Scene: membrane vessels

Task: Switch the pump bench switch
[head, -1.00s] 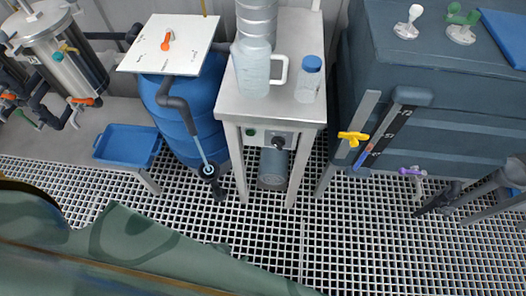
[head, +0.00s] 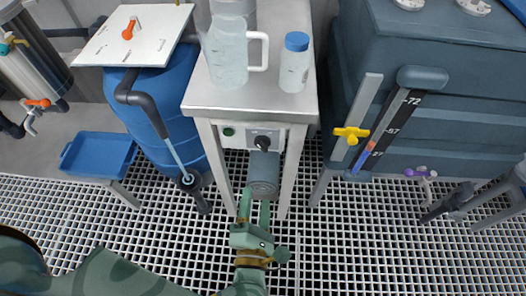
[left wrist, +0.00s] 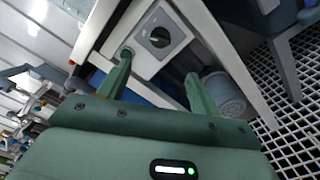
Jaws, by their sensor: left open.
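The pump bench switch (head: 262,142) is a black rotary knob on a light panel under the front edge of the pump bench (head: 250,104). My left gripper (head: 254,200) is green, open and empty. It is below and in front of the switch, apart from it. In the left wrist view my left gripper (left wrist: 158,78) has its two fingers spread, with the switch seen above and between them. My right gripper is not in view.
A green button (head: 228,131) sits left of the switch. A grey pump motor (head: 263,173) is under the bench, close to my fingers. A jug (head: 228,55) and a blue-capped bottle (head: 294,62) stand on top. A blue barrel (head: 170,100) is left, a dark tank (head: 450,110) right.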

